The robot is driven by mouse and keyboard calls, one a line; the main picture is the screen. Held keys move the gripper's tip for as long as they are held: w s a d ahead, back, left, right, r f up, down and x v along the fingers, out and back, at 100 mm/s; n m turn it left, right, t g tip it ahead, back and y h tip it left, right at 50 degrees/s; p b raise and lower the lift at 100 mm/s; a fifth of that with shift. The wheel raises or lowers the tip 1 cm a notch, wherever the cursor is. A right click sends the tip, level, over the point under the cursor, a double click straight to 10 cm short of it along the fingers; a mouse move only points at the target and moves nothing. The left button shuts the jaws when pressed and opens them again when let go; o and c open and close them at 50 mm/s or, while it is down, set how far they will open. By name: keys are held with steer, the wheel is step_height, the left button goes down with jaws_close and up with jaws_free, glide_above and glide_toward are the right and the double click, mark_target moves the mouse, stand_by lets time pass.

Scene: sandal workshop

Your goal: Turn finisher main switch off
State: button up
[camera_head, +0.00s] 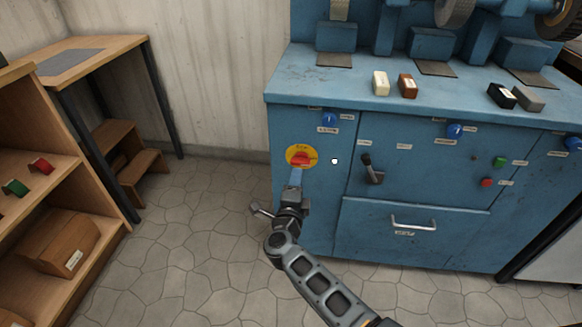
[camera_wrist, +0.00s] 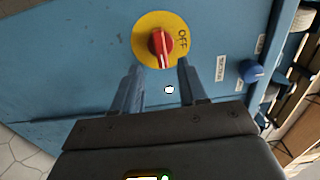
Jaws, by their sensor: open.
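The finisher main switch is a red rotary knob (camera_head: 301,158) on a round yellow plate on the left front of the blue machine. In the wrist view, the knob (camera_wrist: 161,42) fills the middle of the yellow plate (camera_wrist: 144,30), with OFF printed at its right. The knob's white line runs up and down there, not toward OFF.
A black lever (camera_head: 371,170) and a drawer handle (camera_head: 413,222) stick out right of the switch. Blue knobs (camera_head: 329,119), a green button (camera_head: 500,162) and a red button (camera_head: 487,183) are on the same front. A wooden shelf (camera_head: 97,255) stands left; floor between is clear.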

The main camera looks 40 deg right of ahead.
mark_target(300, 165)
steer(key=b+x, duration=0.1)
steer(key=x, duration=0.6)
steer(key=shift+d+b, duration=0.1)
steer(key=shift+b, duration=0.3)
jaws_close()
